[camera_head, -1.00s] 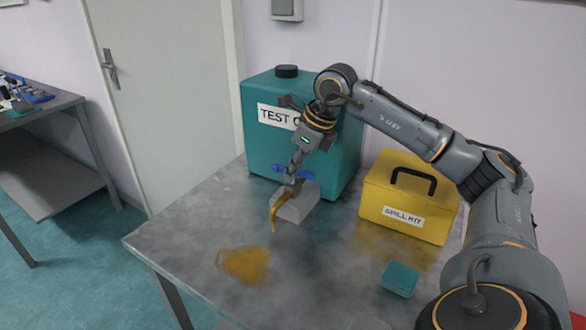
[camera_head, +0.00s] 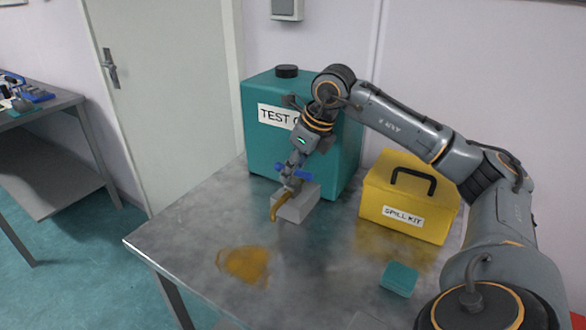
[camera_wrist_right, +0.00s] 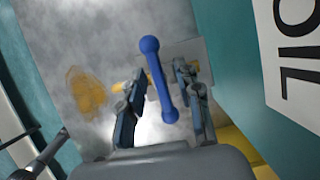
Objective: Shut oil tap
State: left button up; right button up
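The teal test oil tank (camera_head: 262,150) stands at the back of the metal table. Its tap has a blue bar handle (camera_wrist_right: 158,78), partly hidden by my gripper in the head view. The yellow-brown spout (camera_head: 279,206) points down, with no long stream below it. My right gripper (camera_head: 293,178) is at the tap. In the right wrist view its fingers (camera_wrist_right: 160,88) are apart on either side of the handle, with visible gaps; any light contact is unclear. A brown oil puddle (camera_head: 244,264) lies on the table. My left gripper is not in view.
A grey block (camera_head: 298,205) sits below the tap. A yellow spill kit box (camera_head: 405,200) stands right of the tank, and a small teal box (camera_head: 399,279) lies nearer the front. The table's (camera_head: 200,225) left part is clear apart from the puddle.

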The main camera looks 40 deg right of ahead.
jog(key=v, duration=1.2)
